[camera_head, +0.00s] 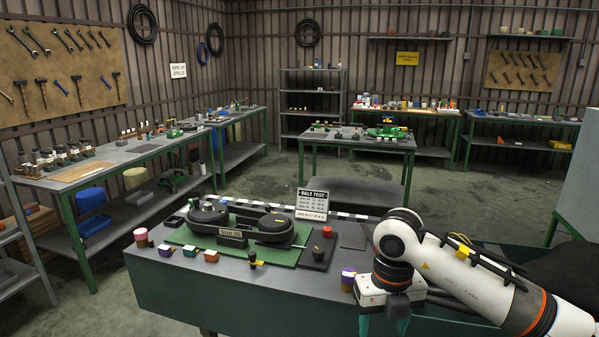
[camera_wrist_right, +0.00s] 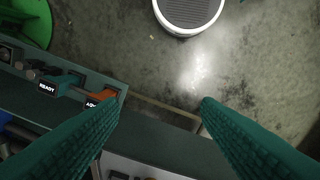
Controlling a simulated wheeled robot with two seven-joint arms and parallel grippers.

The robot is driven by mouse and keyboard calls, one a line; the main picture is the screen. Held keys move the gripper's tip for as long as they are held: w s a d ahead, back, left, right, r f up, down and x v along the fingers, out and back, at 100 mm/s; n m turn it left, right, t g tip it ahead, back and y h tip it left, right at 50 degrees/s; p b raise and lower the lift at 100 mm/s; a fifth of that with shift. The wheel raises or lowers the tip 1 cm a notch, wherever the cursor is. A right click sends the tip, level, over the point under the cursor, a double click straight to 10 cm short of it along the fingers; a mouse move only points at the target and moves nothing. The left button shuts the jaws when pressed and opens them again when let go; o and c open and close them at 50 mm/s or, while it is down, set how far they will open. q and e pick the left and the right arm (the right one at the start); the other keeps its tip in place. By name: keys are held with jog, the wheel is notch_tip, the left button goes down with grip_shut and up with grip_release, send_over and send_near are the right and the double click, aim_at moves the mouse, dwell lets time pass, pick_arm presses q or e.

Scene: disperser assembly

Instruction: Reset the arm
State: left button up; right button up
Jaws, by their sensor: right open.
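My right arm comes in from the right in the head view. Its white and black wrist hangs down over the right part of the near bench (camera_head: 270,295). The right gripper (camera_head: 385,325) has teal fingers and points downward, with its tips close to or past the picture's lower edge. In the right wrist view, the right gripper (camera_wrist_right: 160,98) is open, with its two ribbed teal fingers wide apart and nothing between them. The left gripper and arm are not in view.
On the near bench, a green board (camera_head: 240,248) carries dark round parts. A belt test sign (camera_head: 312,204), several small coloured blocks and a purple-topped jar (camera_head: 348,279) stand around it. In the wrist view, a READY label (camera_wrist_right: 47,88) and a round white-rimmed object (camera_wrist_right: 188,12) show.

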jog(key=a+f+m+g+y, duration=0.1)
jog(key=a+f+m+y, duration=0.1)
jog(key=a+f+y, duration=0.4)
jog(key=a+f+m+g+y, duration=0.15)
jog(key=a+f+y, duration=0.25)
jog(key=a+y, duration=0.4)
jog(key=w+d+f+m+t+h, duration=0.2)
jog(key=d+f+m+t, duration=0.4)
jog(key=f+m, duration=0.5)
jog(key=w+d+f+m+t+h, duration=0.15)
jog(key=d+f+m+t, duration=0.25)
jog(key=f+m+t, duration=0.7)
jog(key=s+d+f+m+g+h, duration=0.2)
jog(key=s+d+f+g+h, duration=0.15)
jog(key=s+f, duration=0.55)
jog(key=s+d+f+m+g+h, duration=0.25)
jog(key=s+d+f+h, duration=0.35)
jog(key=f, duration=0.5)
jog(key=s+d+f+m+g, duration=0.1)
jog(key=s+f+g, duration=0.1)
jog(key=s, duration=0.8)
jog(key=s+d+f+m+g, duration=0.1)
jog(key=s+f, duration=0.4)
jog(key=s, duration=0.6)
jog(key=s+d+f+m+g+h, duration=0.1)
jog(key=s+f+g, duration=0.3)
jog(key=s, duration=0.7)
jog(key=shift+m, duration=0.9)
